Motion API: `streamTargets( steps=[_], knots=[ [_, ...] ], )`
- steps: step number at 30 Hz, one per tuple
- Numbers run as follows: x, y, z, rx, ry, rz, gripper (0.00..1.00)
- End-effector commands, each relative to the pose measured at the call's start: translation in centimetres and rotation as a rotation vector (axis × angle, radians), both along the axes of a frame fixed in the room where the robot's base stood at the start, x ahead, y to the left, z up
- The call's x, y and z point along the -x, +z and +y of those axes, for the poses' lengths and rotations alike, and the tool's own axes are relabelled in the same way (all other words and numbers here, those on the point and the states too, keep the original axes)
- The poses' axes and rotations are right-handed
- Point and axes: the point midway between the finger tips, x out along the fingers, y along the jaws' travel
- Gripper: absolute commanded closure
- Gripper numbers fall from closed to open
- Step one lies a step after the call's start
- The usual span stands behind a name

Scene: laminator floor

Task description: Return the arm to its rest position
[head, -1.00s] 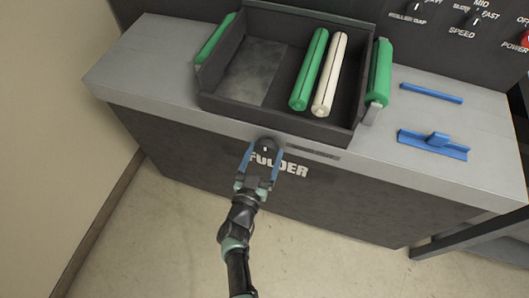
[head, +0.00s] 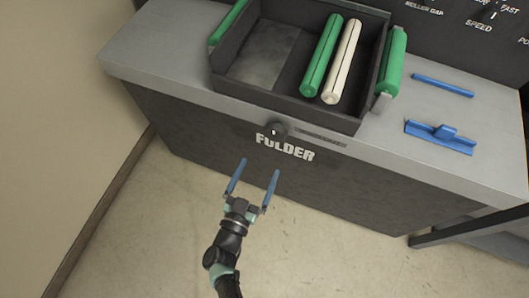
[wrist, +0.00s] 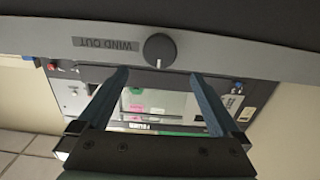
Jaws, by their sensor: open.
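My gripper (head: 254,175) has two blue fingers spread apart with nothing between them. In the head view it is in front of the folder cabinet, below the "FOLDER" label and apart from the round dark knob (head: 277,130) on the front edge of the counter. In the wrist view the open fingers (wrist: 160,95) point toward a counter edge, where a dark knob (wrist: 159,50) sits beside a "WIND OUT" label. My arm reaches up from the bottom of the head view.
A dark tray (head: 228,68) on the grey counter (head: 160,50) holds a green roller (head: 321,58) and a cream roller (head: 342,62). Another green roller (head: 391,62) is at its right. A blue handled tool (head: 440,137) and blue bar (head: 442,86) lie right. Floor in front is clear.

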Motion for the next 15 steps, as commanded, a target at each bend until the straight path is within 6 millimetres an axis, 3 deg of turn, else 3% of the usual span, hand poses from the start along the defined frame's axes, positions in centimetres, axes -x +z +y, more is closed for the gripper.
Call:
streamTargets(
  steps=[5,15],
  knots=[
    [1.42,0.01,0.45,0.0,-0.001,0.0,0.0],
    [1.59,-0.01,0.49,0.0,-0.001,0.0,0.0]
  ],
)
